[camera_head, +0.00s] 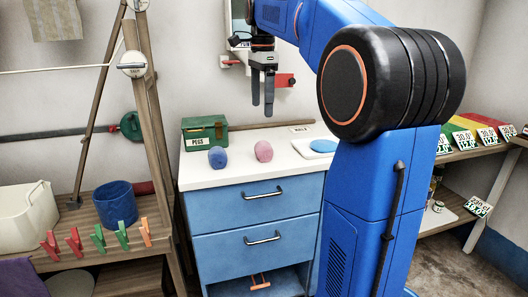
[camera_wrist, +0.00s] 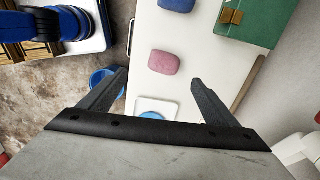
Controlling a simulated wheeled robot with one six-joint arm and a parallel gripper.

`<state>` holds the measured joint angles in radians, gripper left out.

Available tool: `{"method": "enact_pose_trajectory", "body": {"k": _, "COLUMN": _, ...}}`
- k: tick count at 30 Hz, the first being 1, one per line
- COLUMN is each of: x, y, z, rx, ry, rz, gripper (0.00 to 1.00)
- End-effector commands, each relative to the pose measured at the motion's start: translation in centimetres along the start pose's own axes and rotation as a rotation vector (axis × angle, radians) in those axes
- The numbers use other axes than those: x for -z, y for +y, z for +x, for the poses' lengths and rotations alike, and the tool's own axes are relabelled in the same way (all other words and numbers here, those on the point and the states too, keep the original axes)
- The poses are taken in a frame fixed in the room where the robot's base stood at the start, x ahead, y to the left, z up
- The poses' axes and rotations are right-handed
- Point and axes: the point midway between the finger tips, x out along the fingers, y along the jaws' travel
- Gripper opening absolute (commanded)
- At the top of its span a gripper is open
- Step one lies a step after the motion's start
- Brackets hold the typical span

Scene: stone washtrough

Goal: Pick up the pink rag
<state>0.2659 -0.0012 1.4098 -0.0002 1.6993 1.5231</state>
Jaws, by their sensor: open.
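The pink rag (camera_head: 263,151) is a small rounded bundle on the white top of the blue drawer cabinet (camera_head: 250,166). A similar blue rag (camera_head: 217,157) lies to its left, apart from it. My gripper (camera_head: 263,112) hangs above the cabinet with its fingers pointing down, open and empty. It is well above the pink rag and not touching it. In the wrist view the pink rag (camera_wrist: 164,62) lies beyond the fingertips, between and ahead of my gripper (camera_wrist: 158,78). The blue rag (camera_wrist: 178,4) is at the top edge there.
A green box (camera_head: 205,132) labelled PEGS stands behind the blue rag. A white tray with a blue disc (camera_head: 323,146) lies right of the pink rag. A wooden stand with a blue pot (camera_head: 115,204) and several clothes pegs is at left. Free top surrounds the pink rag.

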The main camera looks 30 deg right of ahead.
Motion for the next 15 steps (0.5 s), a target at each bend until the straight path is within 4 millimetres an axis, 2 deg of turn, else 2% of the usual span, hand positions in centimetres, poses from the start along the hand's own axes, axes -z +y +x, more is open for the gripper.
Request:
{"method": "enact_pose_trajectory", "body": {"k": 3, "x": 0.9, "y": -1.8, "z": -0.6, "rx": -0.021, "ry": 0.000, "rz": 0.097, "gripper": 0.83}}
{"method": "enact_pose_trajectory", "body": {"k": 8, "x": 1.4, "y": -2.6, "z": -0.7, "rx": -0.034, "ry": 0.001, "rz": 0.157, "gripper": 0.83}}
{"method": "enact_pose_trajectory", "body": {"k": 11, "x": 1.5, "y": -2.5, "z": 0.3, "rx": -0.037, "ry": 0.001, "rz": 0.165, "gripper": 0.83}}
{"method": "enact_pose_trajectory", "body": {"k": 15, "x": 1.4, "y": -2.4, "z": 2.6, "rx": -0.037, "ry": 0.001, "rz": 0.163, "gripper": 0.83}}
